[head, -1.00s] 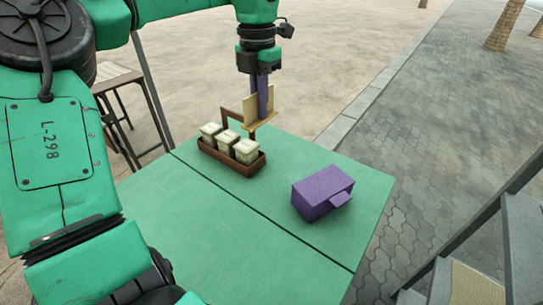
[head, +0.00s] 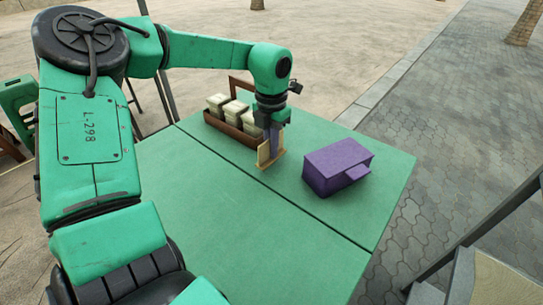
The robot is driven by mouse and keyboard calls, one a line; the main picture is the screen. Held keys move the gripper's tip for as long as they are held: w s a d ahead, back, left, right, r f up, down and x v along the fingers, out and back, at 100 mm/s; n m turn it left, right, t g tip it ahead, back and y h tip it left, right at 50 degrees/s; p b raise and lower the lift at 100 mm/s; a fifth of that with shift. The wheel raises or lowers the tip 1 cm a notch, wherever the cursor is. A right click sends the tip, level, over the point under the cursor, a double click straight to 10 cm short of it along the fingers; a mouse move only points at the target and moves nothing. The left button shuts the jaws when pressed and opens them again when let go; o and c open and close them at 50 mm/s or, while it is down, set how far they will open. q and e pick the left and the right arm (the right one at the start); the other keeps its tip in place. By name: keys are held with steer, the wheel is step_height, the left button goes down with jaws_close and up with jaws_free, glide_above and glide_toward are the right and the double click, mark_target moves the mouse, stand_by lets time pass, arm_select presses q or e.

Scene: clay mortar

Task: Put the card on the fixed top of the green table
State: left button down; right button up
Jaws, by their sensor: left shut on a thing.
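The tan card (head: 264,153) stands upright with a flat foot at its bottom. My left gripper (head: 274,145) points down and is shut on it. The card is over the green table (head: 220,215), on the far side of the dark seam that splits the top. Its lower edge is at or just above the surface; I cannot tell if it touches. The gripper hides part of the card. My right gripper is out of view.
The near part of the table is clear. Grey steps or rails (head: 480,235) are at the right edge.

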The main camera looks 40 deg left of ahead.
arm_select(q)
step_height(320, 180, down, 2)
steer(key=shift+f, duration=0.3)
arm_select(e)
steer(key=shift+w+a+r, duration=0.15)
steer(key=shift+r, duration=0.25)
arm_select(q)
steer(key=shift+f, duration=0.1)
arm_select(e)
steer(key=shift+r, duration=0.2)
arm_select(q)
steer(key=c, duration=1)
jaws_free()
steer(key=shift+c, duration=0.2)
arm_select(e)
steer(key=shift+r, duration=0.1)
